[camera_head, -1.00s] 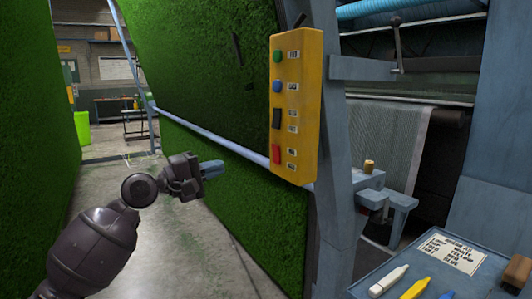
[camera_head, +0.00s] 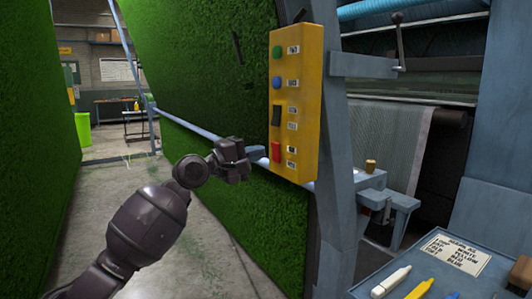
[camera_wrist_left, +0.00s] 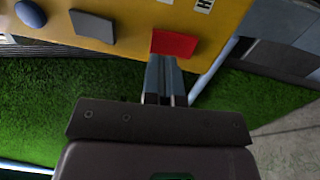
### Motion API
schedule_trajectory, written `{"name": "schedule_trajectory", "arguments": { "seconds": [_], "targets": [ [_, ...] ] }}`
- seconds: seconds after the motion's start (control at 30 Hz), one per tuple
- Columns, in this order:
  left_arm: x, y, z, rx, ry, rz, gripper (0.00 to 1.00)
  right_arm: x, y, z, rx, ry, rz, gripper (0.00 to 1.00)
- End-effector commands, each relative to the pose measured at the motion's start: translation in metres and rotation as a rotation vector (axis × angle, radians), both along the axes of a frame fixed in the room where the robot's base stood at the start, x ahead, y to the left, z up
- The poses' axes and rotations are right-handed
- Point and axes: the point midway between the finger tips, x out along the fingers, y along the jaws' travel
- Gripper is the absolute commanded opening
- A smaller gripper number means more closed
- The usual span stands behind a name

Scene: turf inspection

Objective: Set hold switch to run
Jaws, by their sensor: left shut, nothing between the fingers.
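A yellow control box (camera_head: 310,60) hangs on the frame post. It has a green button (camera_head: 277,53), a blue button (camera_head: 277,83), a black rocker switch (camera_head: 275,115) and a red switch (camera_head: 275,151) at the bottom. Small white labels sit beside them, too small to read, so I cannot tell which is the hold switch. My left gripper (camera_head: 260,154) is shut and empty, its fingertips just left of the red switch. In the left wrist view the shut fingers (camera_wrist_left: 165,72) point at the red switch (camera_wrist_left: 173,43) and reach its edge; contact is unclear. My right gripper is out of view.
A green turf wall (camera_head: 200,60) stands behind the box, with a blue rail (camera_head: 190,128) along it. A blue-grey post (camera_head: 330,220) carries the box. A blue tray table (camera_head: 400,275) with markers (camera_head: 391,283) and a card is at lower right. The floor at left is clear.

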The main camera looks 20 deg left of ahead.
Motion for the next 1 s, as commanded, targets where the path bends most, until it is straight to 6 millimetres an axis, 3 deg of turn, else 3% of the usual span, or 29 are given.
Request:
{"name": "schedule_trajectory", "arguments": {
  "seconds": [0.23,0.7,0.97,1.0],
  "targets": [
    [0.019,-0.014,0.001,0.0,0.001,0.001,0.0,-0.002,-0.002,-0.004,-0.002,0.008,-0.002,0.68],
    [0.022,-0.017,0.003,0.001,0.001,0.001,0.0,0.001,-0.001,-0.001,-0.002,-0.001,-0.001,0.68],
    [0.024,-0.021,0.019,0.037,0.039,0.001,0.0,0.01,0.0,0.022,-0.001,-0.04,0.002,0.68],
    [0.025,-0.021,0.014,0.041,0.046,0.001,0.0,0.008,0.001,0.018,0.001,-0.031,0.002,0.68]
  ]
}}
